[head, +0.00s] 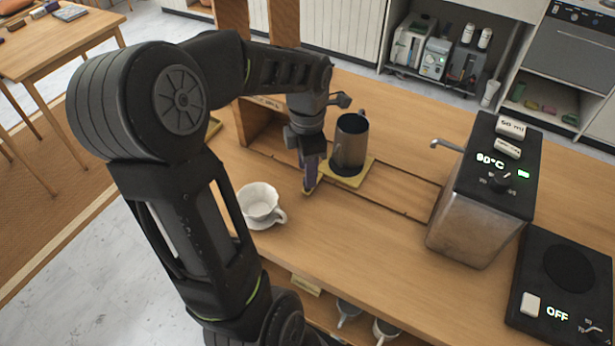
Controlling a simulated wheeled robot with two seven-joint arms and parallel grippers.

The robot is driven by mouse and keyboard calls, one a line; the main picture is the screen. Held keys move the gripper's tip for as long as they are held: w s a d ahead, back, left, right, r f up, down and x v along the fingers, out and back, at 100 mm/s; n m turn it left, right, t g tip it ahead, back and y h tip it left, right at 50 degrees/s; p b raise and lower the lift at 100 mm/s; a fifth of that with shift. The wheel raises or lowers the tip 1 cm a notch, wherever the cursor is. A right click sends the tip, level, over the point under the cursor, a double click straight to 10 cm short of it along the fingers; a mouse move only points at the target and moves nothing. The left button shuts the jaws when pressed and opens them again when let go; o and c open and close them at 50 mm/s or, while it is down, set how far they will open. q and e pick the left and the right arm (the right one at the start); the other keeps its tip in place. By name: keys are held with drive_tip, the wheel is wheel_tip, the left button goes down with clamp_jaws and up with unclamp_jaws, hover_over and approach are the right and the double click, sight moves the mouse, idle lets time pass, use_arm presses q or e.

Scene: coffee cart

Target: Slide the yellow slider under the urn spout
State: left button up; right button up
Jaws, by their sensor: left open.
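The yellow slider (371,166) is a flat plate on a track in the wooden counter. A dark metal mug (350,148) stands upright on it. The urn (467,222) is a steel box with a black top at the right, and its spout (446,145) points left toward the track. The slider is left of the spout, apart from it. My left gripper (310,184) points down at the slider's near left side, beside the mug. Its fingers look close to a small yellow part there; contact is hard to tell. My right gripper is not in view.
A white cup (260,205) stands on the counter left of my left gripper. A black hot plate (568,285) reading OFF is at the right. The track (405,193) between slider and urn is clear. Cups sit on a shelf below.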

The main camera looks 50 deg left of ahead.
use_arm(q)
drive_tip(key=shift+f, duration=1.95)
clamp_jaws()
